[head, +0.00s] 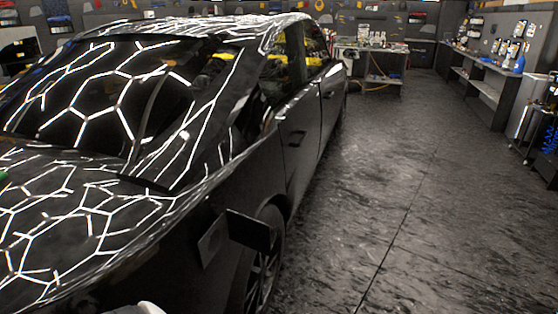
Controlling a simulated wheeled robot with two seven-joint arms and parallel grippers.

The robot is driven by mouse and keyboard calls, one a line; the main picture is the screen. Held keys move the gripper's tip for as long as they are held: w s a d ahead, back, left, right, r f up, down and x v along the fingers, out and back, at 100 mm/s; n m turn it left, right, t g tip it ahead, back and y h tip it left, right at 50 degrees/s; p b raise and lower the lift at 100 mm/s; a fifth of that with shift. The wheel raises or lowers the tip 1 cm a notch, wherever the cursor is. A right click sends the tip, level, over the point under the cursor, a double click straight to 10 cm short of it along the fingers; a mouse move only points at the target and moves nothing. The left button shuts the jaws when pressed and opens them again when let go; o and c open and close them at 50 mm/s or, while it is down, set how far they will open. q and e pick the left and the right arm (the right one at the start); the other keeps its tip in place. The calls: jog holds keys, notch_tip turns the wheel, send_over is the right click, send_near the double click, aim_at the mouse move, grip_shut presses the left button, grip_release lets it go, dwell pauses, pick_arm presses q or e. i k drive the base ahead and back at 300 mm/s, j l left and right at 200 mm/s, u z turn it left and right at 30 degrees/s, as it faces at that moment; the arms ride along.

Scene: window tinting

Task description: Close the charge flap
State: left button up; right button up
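The charge flap (249,230) is a dark, flat panel on the side of the black car (180,262), above and just behind the front of the wheel arch. It stands open, sticking out from the body to the right. The charge port recess (212,241) shows as a dark squarish area to the left of the flap.
A dark wheel (264,272) sits below the flap. The floor (400,200) right of the car is clear. A workbench (490,72) runs along the right wall, with a cart (540,140) nearer. Another bench (370,52) stands at the back.

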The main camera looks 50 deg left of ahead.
aim_at(259, 236)
jog(key=i+j+u, duration=0.15)
jog(key=i+u, duration=0.2)
jog(key=i, duration=0.2)
jog(key=i+u, duration=0.35)
jog(key=i, duration=0.2)
jog(key=i+l+u, duration=0.1)
jog(key=i+u, duration=0.25)
jog(key=i, duration=0.2)
jog(key=i+l+u, duration=0.35)
jog(key=i, duration=0.15)
jog(key=i+u, duration=0.1)
jog(key=u, duration=0.35)
jog(key=i+u, duration=0.1)
jog(key=u, duration=0.75)
jog(key=i+l+u, duration=0.1)
jog(key=u, duration=0.35)
jog(key=l+u, duration=0.15)
jog(key=u, duration=1.2)
jog(key=i+l, duration=0.05)
jog(key=l, duration=0.05)
